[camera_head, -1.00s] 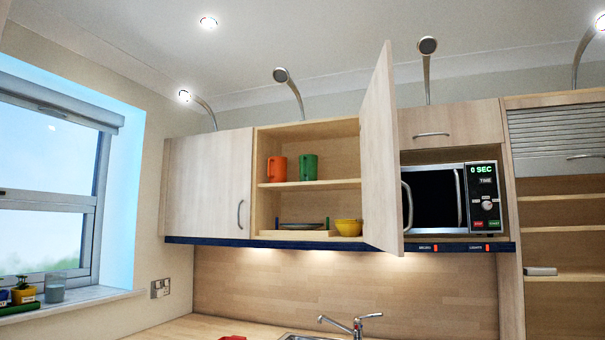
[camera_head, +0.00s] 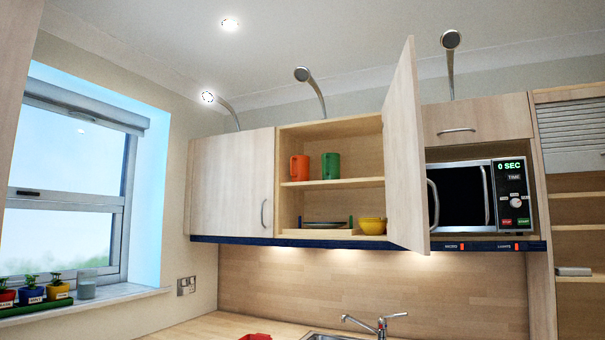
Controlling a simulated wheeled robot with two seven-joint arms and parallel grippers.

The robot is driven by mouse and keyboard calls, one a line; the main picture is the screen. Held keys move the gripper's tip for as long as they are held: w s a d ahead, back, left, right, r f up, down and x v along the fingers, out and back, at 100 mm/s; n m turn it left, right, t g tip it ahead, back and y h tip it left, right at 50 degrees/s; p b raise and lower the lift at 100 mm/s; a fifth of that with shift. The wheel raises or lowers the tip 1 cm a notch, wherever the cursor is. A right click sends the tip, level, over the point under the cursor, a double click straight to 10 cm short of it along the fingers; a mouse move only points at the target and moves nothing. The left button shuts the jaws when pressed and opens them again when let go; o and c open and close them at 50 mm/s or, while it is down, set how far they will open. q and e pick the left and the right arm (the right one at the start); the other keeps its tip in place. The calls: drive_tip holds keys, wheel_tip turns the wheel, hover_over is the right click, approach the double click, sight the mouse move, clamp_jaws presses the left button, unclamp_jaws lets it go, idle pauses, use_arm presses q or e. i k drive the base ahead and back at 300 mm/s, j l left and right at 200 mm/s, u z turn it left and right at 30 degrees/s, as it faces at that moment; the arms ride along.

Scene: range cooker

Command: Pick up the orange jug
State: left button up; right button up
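The orange jug (camera_head: 299,168) stands upright on the upper shelf of the open wall cupboard (camera_head: 340,133), at the left of that shelf. Its handle faces left. A green jug (camera_head: 331,166) stands just to its right, with a small gap between them. Neither of my grippers shows in the head view.
The open cupboard door (camera_head: 405,150) sticks out at the right of the jugs, beside the microwave (camera_head: 475,197). A yellow bowl (camera_head: 372,226) and plates (camera_head: 324,224) sit on the lower shelf. Below are a tap (camera_head: 378,324) and a red object (camera_head: 255,337) on the worktop.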

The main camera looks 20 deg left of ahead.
sight(300, 164)
drive_tip(key=i+j+z, duration=0.25)
drive_tip(key=i+j, duration=0.45)
drive_tip(key=j, duration=0.15)
